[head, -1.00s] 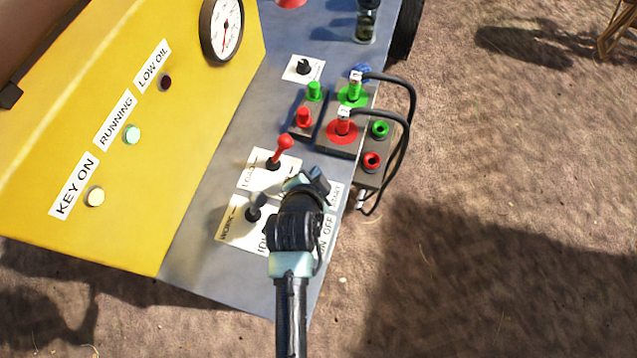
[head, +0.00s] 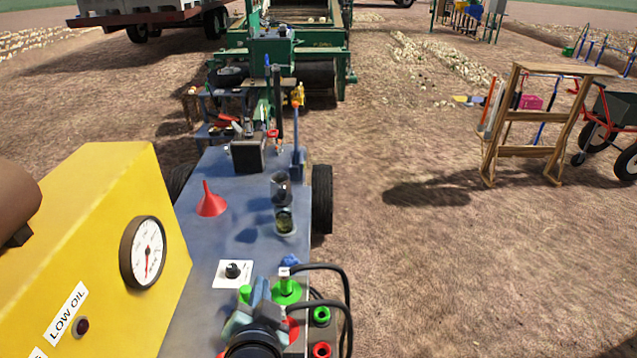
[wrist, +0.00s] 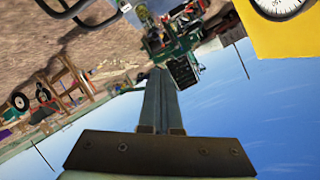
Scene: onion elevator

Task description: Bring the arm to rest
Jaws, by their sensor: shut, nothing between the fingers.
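My gripper (head: 262,288) shows low in the head view, in front of the blue-grey deck (head: 240,190) and overlapping the red and green connectors in the picture. In the wrist view its two long fingers (wrist: 160,78) lie together with nothing between them. They point out over the scene, with ground and sky around them, and touch nothing that I can see. The wrist picture is rolled over, with sky low at the right. My wrist hides part of the deck's near end.
The yellow panel (head: 95,245) with its gauge (head: 147,251) stands at left. A red funnel (head: 211,202), a black knob (head: 232,270) and cables (head: 340,285) with a green plug (head: 286,287) are on or beside the deck. A wooden stand (head: 530,115) is far right; the ground between is open.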

